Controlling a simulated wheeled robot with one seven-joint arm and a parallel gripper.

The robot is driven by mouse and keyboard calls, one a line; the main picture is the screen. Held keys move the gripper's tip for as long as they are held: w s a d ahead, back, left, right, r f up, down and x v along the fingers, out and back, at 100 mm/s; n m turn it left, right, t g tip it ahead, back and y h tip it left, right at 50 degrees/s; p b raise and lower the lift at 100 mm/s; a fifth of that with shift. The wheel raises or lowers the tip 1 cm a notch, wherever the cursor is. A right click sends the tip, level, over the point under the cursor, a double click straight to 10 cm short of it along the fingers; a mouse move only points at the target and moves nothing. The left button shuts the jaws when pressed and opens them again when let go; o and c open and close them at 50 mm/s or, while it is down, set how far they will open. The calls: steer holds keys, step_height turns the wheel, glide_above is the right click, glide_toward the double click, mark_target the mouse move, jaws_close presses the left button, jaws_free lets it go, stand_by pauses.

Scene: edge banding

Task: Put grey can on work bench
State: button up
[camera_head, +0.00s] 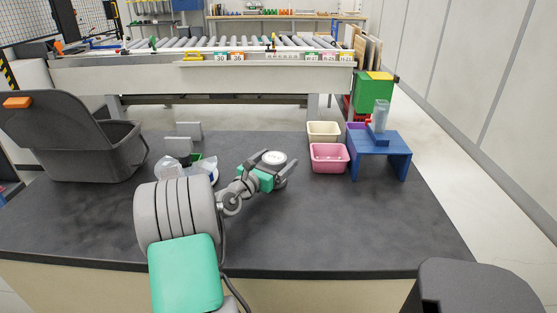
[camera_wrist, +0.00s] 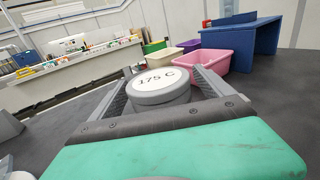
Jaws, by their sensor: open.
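The grey can (camera_wrist: 162,92) has a pale lid marked "175 C". It stands upright between the two fingers of my gripper (camera_head: 277,162), and its lid (camera_head: 273,157) also shows in the head view. The fingers are open, one on each side of the can. I cannot tell whether they touch it, and the can's base is hidden by the gripper. The work bench (camera_head: 330,225) has a dark grey top and lies under the gripper and can. I cannot tell whether the can rests on it.
A pink bin (camera_head: 329,158), a cream bin (camera_head: 323,131) and a blue stand (camera_head: 381,144) with a clear cylinder (camera_head: 381,115) are to the right. A grey bin (camera_head: 85,155) stands at left. Small clear items (camera_head: 172,168) sit behind my arm. The front right bench is clear.

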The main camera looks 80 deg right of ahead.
steer(key=v, duration=1)
steer(key=shift+w, duration=0.1)
steer(key=shift+a, duration=0.4)
steer(key=shift+r, duration=0.1)
